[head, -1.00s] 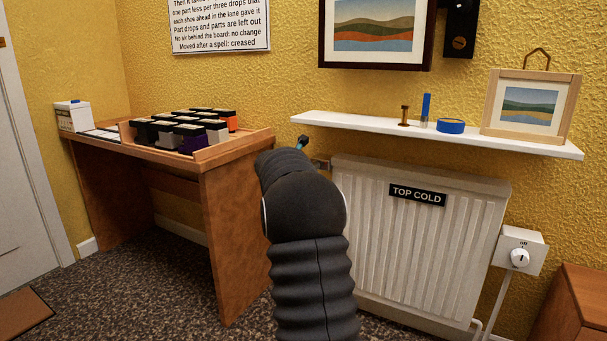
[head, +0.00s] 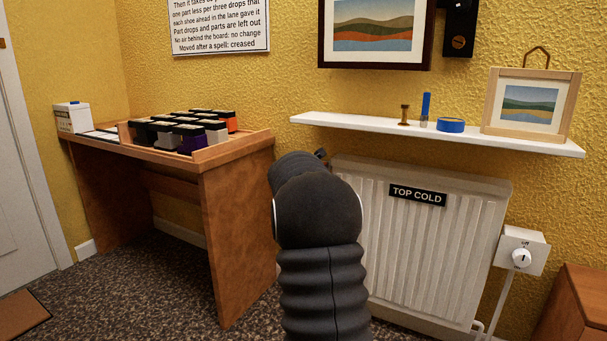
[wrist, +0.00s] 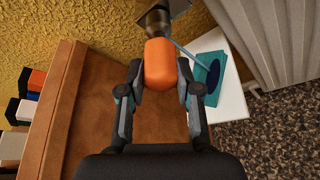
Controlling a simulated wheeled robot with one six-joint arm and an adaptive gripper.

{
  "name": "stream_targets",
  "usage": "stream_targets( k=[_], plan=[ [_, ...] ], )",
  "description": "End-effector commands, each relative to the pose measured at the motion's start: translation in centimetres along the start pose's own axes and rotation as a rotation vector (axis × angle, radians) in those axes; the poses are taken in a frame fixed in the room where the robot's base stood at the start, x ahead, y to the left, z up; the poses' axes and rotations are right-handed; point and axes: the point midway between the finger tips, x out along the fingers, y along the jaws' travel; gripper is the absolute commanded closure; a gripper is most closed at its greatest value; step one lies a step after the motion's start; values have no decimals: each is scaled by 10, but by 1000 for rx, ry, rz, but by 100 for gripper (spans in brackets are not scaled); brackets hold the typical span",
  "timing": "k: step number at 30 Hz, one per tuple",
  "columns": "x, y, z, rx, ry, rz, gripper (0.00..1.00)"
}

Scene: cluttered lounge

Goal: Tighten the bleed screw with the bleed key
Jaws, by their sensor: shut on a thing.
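In the wrist view my gripper (wrist: 161,74) is shut on an orange handle (wrist: 160,60), which looks like the bleed key's grip. The handle's far end meets a dark, brass-toned round metal part (wrist: 155,20) at the top of the picture. I cannot make out the bleed screw there. A thin pale-blue line runs from near that part towards a teal patch with a dark blue spot (wrist: 214,78) on a white surface. In the head view the white ribbed radiator (head: 420,250) carries a "TOP COLD" label (head: 417,195). My arm hides most of the gripper there.
A wooden desk (head: 235,215) with several dark-topped boxes (head: 185,130) stands left of my arm. Above the radiator a white shelf (head: 350,130) holds a brass item, a blue tube, blue tape (head: 451,125) and a picture frame. A dial switch (head: 521,257) is at right.

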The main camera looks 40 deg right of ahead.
Motion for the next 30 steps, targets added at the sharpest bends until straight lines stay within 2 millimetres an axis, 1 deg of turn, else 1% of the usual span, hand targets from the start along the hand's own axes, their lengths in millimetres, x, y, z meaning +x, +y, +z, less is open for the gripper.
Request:
stream_targets(
  k=[14, 30],
  plan=[
    [0, 0, 2, 39, -2, 16, 100],
    [0, -1, 2, 243, -1, 107, 100]
  ],
)
